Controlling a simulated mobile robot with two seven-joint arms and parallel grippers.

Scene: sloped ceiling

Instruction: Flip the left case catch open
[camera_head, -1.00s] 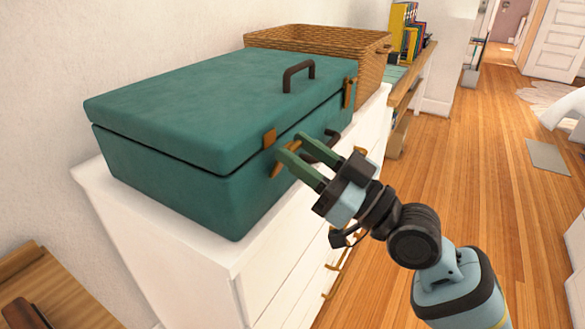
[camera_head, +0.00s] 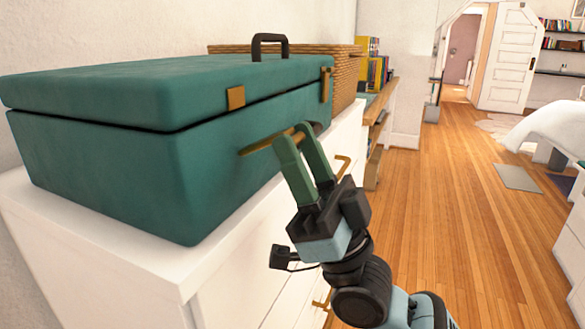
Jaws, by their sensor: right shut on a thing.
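The teal case (camera_head: 120,150) stands on a white dresser with its lid down. The left catch has a brass plate (camera_head: 235,97) on the lid edge and a brass lever (camera_head: 258,147) on the body below. The lever stands out from the case front, apart from the plate. My right gripper (camera_head: 299,138) is in front of the case, its green fingers shut on the lever's outer end, which they partly hide. The right catch (camera_head: 326,85) is at the far end of the case front. My left gripper is out of view.
A dark handle (camera_head: 270,46) stands on the lid. A wicker basket (camera_head: 345,85) sits behind the case. The white dresser top (camera_head: 120,255) shows a bare strip in front. Open wooden floor (camera_head: 450,220) lies to the right.

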